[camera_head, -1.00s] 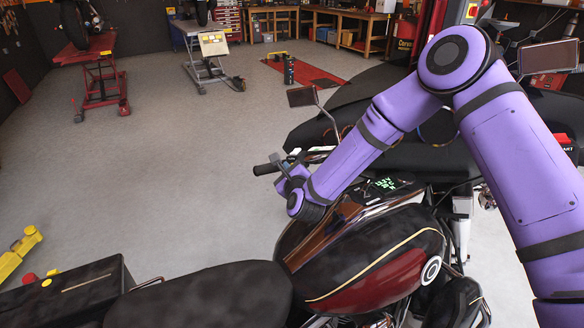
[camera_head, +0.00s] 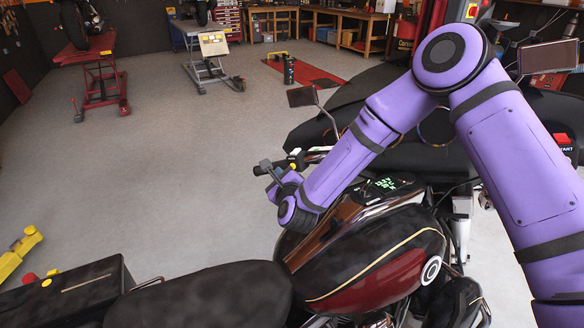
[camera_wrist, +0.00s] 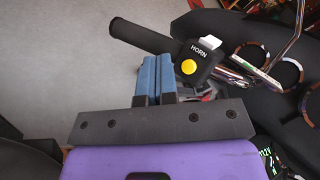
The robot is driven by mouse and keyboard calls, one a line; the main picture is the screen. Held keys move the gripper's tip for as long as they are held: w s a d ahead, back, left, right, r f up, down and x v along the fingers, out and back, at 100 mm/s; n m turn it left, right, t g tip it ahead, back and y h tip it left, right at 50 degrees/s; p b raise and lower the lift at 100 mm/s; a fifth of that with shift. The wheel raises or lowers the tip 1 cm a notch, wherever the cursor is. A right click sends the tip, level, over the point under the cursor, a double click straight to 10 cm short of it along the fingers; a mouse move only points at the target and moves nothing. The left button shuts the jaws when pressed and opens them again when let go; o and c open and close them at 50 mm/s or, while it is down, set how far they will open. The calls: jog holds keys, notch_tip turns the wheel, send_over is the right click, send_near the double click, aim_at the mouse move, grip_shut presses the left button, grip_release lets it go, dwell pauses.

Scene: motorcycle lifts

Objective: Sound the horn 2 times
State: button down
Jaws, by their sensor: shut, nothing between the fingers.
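The horn button (camera_wrist: 188,67) is a round yellow button on a black switch housing (camera_wrist: 200,60) marked HORN, in the wrist view. The housing sits on the left handlebar, beside the black grip (camera_wrist: 140,36). My gripper (camera_wrist: 156,60) is shut and empty, its two blue fingers side by side. In the wrist view the fingertips are just left of the button, with a small gap in the picture; the depth between them is unclear. In the head view my gripper (camera_head: 268,165) is over the left handlebar, covering part of it.
The motorcycle's tank (camera_head: 375,250) and seat (camera_head: 205,295) lie below my arm. A mirror (camera_head: 302,96) stands beyond the handlebar. Cables and rings (camera_wrist: 250,58) are right of the switch in the wrist view.

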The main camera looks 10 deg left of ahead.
jog(key=shift+s+a+r, duration=0.1)
jog(key=shift+s+a, duration=0.1)
jog(key=shift+s, duration=0.35)
jog(key=shift+s+a+r, duration=0.1)
jog(key=shift+s+a, duration=0.1)
jog(key=shift+s, duration=0.3)
jog(key=w+d+r+n+g, duration=0.1)
jog(key=d+r+n+g, duration=0.1)
jog(key=d+r+n, duration=0.4)
jog(key=w+d+r+n+g, duration=0.1)
jog(key=d+r+n, duration=0.25)
jog(key=r, duration=0.45)
jog(key=s+d+r+n+g+h, duration=0.1)
jog(key=s+d+r+n, duration=0.3)
jog(key=d, duration=0.3)
jog(key=s+d+r+n+g+h, duration=0.1)
jog(key=s+d+r+n+h, duration=0.15)
jog(key=d+r, duration=0.4)
jog(key=s+d+r+n+g+h, duration=0.1)
jog(key=s+d+r+n+g, duration=0.1)
jog(key=s+d, duration=0.9)
jog(key=s+d+r+n+g+h, duration=0.2)
jog(key=s+d, duration=0.8)
jog(key=s, duration=0.7)
notch_tip(320, 180, up, 2)
jog(key=n+g, duration=0.1)
jog(key=n, duration=0.2)
jog(key=shift+d, duration=0.4)
